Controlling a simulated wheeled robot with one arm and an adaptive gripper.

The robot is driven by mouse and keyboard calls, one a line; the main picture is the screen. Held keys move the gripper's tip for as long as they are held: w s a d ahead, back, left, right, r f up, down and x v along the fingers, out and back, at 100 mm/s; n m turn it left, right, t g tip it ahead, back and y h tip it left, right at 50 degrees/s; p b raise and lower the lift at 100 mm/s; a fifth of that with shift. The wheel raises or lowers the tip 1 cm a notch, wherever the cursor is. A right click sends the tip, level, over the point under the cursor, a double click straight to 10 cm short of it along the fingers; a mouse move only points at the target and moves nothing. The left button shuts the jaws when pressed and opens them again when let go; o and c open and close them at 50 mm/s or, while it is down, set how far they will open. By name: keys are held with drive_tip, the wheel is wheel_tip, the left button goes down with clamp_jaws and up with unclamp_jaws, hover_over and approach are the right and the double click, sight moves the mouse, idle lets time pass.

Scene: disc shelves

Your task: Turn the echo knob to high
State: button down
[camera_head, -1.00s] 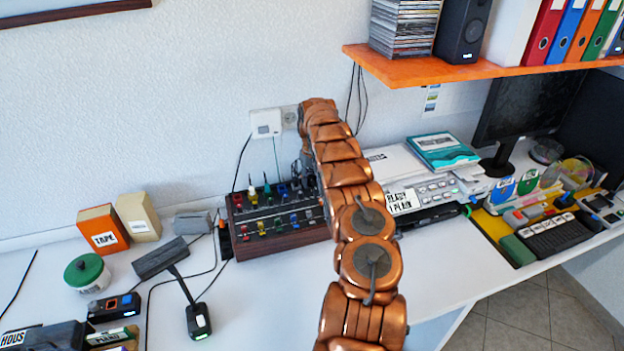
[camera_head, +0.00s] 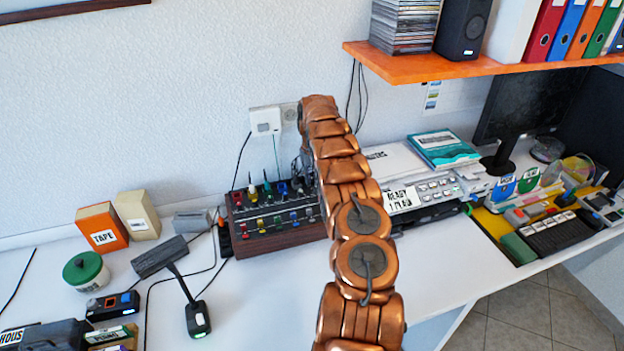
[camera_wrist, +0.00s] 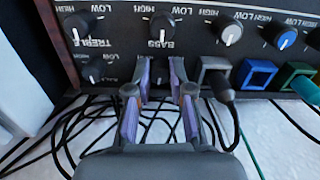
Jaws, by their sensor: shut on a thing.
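The dark mixer with wooden sides (camera_head: 285,240) stands on the desk against the wall, partly hidden by my arm. In the wrist view its panel appears upside down, with a treble knob (camera_wrist: 76,27), a bass knob (camera_wrist: 162,27) and a lower left knob (camera_wrist: 95,70). My gripper (camera_wrist: 159,72) is at the panel just below the bass knob in the picture. Its lilac-padded fingers are shut on a dark knob between them, mostly hidden by the fingers. I cannot read an echo label, nor the held knob's pointer.
Coloured sockets, one blue (camera_wrist: 257,75), with plugged cables sit right of my fingers. Loose black cables (camera_wrist: 70,125) lie near the gripper. A microphone (camera_head: 198,318) stands in front. An orange shelf (camera_head: 480,72) hangs above.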

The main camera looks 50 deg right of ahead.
drive_tip(key=m+b, duration=0.3)
drive_tip(key=shift+w+a+f, duration=0.1)
drive_tip(key=shift+f, duration=0.15)
drive_tip(key=shift+r+m+b, duration=0.2)
drive_tip(key=shift+m+b, duration=1.05)
drive_tip(key=shift+m, duration=0.85)
drive_tip(key=c, duration=1)
unclamp_jaws()
drive_tip(key=shift+c, duration=0.2)
drive_tip(key=shift+r, duration=0.15)
